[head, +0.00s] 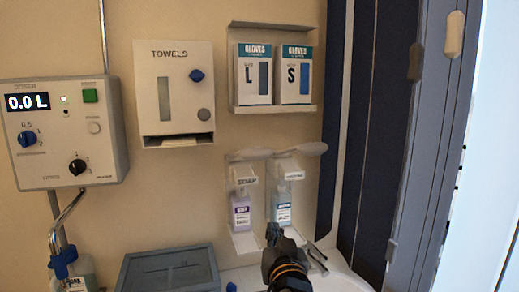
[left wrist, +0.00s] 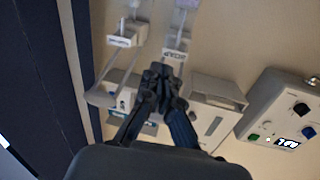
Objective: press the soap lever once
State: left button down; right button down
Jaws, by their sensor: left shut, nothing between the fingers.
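The soap dispenser (head: 246,172) hangs on the wall with a pale lever (head: 249,154) on top and a purple-labelled bottle (head: 241,212) below. A similar dispenser (head: 289,169) with a pale lever (head: 301,149) and a blue-labelled bottle (head: 281,208) hangs to its right. My left gripper (head: 273,232) is shut and empty, low in front of the right bottle in the head view. In the left wrist view, turned upside down, its fingertips (left wrist: 158,70) overlap the area beside the soap label (left wrist: 174,55). The soap lever is largely hidden there; contact is not visible.
A towel dispenser (head: 174,95) and a glove rack (head: 273,108) are on the wall above. A doser box (head: 62,133) with a metal spout is at left. A dark partition (head: 375,130) bounds the right.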

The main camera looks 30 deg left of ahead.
aim_at(259, 149)
pick_arm(q)
notch_tip(259, 149, up, 18)
jog(key=s+n+y, duration=0.2)
jog(key=n+y, duration=0.3)
jog(key=y, duration=0.1)
jog(key=shift+d+f, duration=0.15)
jog(key=shift+d, duration=0.05)
pick_arm(e)
jog(key=shift+a, duration=0.35)
pick_arm(q)
jog(key=shift+a, duration=0.1)
pick_arm(e)
jog(key=shift+r, duration=0.1)
